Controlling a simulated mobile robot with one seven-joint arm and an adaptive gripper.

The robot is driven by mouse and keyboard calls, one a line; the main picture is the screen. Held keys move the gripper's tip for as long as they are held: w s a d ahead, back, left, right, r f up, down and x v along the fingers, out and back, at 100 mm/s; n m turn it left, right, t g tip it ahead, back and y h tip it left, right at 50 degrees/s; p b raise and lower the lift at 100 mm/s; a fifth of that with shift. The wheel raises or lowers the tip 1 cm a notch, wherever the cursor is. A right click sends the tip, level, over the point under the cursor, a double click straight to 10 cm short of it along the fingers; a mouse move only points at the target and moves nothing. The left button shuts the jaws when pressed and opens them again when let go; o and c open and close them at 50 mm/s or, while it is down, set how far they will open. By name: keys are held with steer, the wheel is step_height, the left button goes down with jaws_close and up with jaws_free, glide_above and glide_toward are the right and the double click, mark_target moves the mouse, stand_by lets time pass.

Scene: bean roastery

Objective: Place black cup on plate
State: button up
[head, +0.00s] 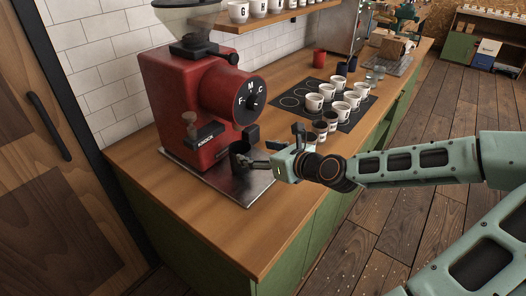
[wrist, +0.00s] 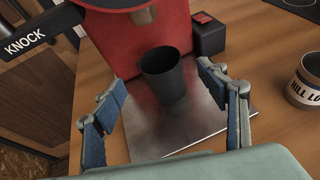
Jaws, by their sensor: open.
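A black cup (wrist: 165,77) appears upright on a grey metal plate (wrist: 150,135) in front of the red grinder. In the wrist view it is centred between and slightly beyond my fingertips, with gaps on both sides. My gripper (wrist: 163,82) is open and empty, with its two blue-padded fingers spread wide. In the head view, my gripper (head: 257,160) is low over the right part of the metal plate (head: 243,187). It is just right of the black cup (head: 239,149), which it partly covers.
The red grinder (head: 170,100) stands behind the metal plate, with a black box (wrist: 208,37) near it. A labelled cup (wrist: 307,80) is right of my gripper. The counter's front left (head: 190,215) is clear.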

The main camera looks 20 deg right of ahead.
steer(key=shift+v, duration=1.15)
